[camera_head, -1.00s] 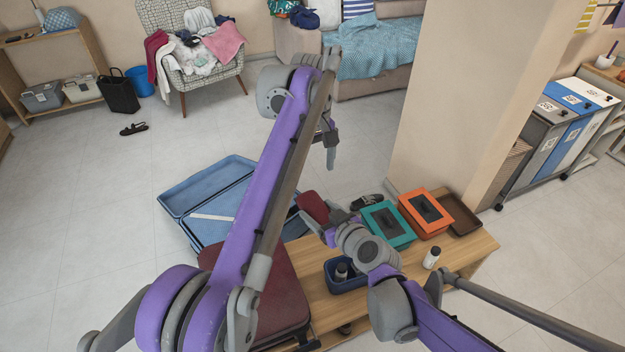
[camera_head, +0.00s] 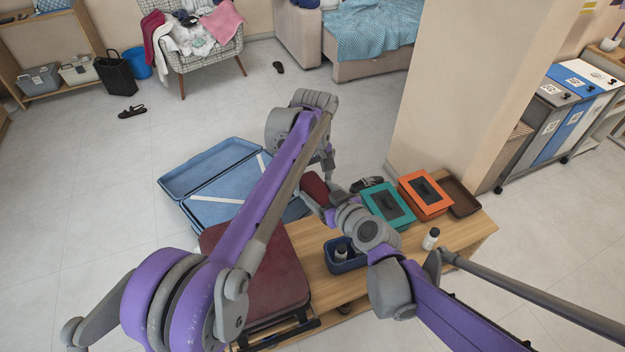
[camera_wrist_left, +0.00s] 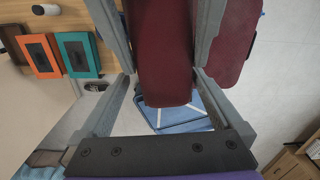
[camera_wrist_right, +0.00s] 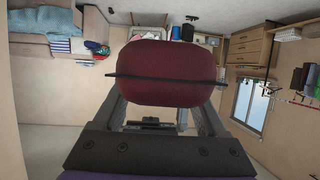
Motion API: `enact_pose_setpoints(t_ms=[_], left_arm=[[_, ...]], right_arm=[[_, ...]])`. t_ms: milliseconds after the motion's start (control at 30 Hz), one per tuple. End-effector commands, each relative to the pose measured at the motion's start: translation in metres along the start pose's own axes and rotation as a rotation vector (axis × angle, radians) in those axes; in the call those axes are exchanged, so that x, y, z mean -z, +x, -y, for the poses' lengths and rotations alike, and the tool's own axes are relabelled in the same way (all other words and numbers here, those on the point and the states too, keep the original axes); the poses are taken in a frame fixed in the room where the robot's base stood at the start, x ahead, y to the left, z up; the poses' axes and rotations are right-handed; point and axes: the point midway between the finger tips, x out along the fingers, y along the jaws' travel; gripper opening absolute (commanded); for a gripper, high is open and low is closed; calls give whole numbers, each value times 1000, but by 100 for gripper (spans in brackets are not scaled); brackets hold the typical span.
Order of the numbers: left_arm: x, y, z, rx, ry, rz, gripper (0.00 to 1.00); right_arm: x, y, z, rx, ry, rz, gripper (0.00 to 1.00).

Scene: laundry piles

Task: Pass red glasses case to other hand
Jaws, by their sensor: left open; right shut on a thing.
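The dark red glasses case (camera_head: 314,187) is held above the bench by my right gripper (camera_head: 327,208), which is shut on it. In the right wrist view the case (camera_wrist_right: 163,72) fills the space between the fingertips, its seam running across. My left gripper (camera_head: 328,172) is open and has come down over the case from above. In the left wrist view the case (camera_wrist_left: 163,50) lies between the two spread fingers of the left gripper (camera_wrist_left: 166,70). I cannot tell whether either left finger touches it.
A wooden bench (camera_head: 470,240) carries a teal box (camera_head: 388,204), an orange box (camera_head: 425,194), a brown tray (camera_head: 458,197), a blue bin (camera_head: 343,262) and a white bottle (camera_head: 431,238). A dark red suitcase (camera_head: 270,285) is at its left. An open blue suitcase (camera_head: 210,180) lies on the floor behind.

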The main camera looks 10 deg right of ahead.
Motion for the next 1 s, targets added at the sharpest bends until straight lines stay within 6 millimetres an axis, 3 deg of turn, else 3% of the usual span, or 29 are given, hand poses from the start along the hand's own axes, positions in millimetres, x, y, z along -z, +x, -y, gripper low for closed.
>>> enact_pose_setpoints(t_ms=[100, 567, 600, 700, 1000], left_arm=[[0, 0, 0, 0, 0, 0, 96], [-1, 0, -2, -5, 2, 0, 14], [-1, 0, -2, -5, 2, 0, 14], [-1, 0, -2, -5, 2, 0, 14], [0, 0, -1, -2, 1, 0, 14]], right_arm=[[0, 0, 0, 0, 0, 0, 14], [0, 0, 3, 7, 0, 2, 14], [0, 0, 3, 8, 0, 2, 82], [0, 0, 3, 8, 0, 2, 100], [0, -5, 1, 3, 1, 1, 100]])
